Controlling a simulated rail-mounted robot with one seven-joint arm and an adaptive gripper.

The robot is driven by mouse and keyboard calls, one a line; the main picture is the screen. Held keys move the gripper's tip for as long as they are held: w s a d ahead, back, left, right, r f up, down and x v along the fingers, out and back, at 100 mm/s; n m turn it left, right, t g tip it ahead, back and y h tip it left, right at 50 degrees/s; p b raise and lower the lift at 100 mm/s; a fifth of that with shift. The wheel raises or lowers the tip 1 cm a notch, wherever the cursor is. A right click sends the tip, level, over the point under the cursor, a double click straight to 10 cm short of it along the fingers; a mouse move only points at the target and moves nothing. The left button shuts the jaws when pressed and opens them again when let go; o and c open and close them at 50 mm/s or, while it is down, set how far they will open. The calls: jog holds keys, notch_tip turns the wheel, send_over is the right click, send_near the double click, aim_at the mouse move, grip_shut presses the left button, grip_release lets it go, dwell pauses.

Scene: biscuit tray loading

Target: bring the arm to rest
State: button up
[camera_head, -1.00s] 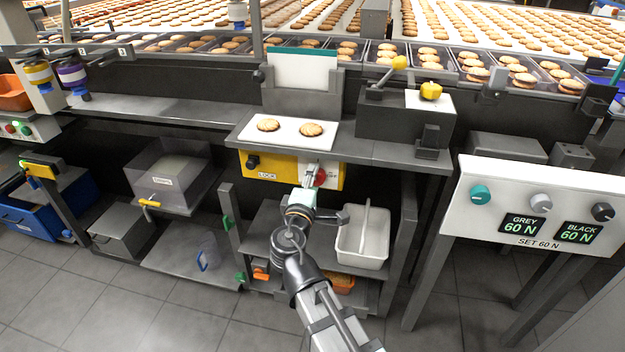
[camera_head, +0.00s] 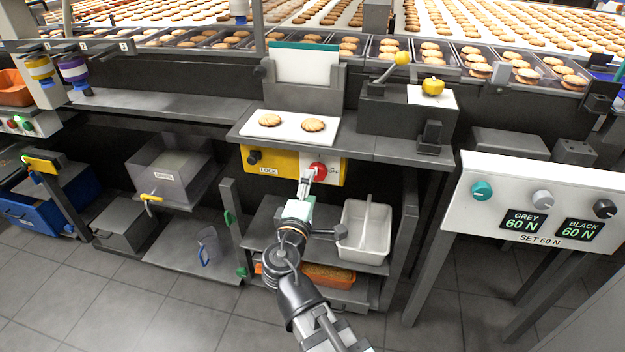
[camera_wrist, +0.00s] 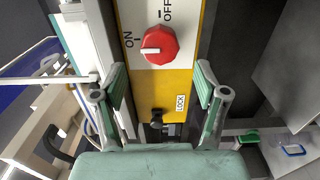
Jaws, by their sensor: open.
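My gripper (camera_head: 305,183) is in front of the yellow switch panel (camera_head: 281,168) under the bench, with its arm reaching up from the bottom of the head view. In the wrist view my gripper (camera_wrist: 158,78) is open, its two green-padded fingers spread wide with nothing between them. The red knob (camera_wrist: 160,43) lies beyond the fingertips, apart from them. Its white mark points towards ON. In the head view the red knob (camera_head: 318,171) shows just past the fingertips.
A white bin (camera_head: 364,232) stands on the shelf right of my gripper. The bench edge (camera_head: 385,155) overhangs above. A control box (camera_head: 540,205) stands at the right. A black lock knob (camera_wrist: 156,115) sits on the panel. Open floor (camera_head: 180,310) lies at lower left.

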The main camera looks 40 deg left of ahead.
jog(key=shift+v, duration=1.05)
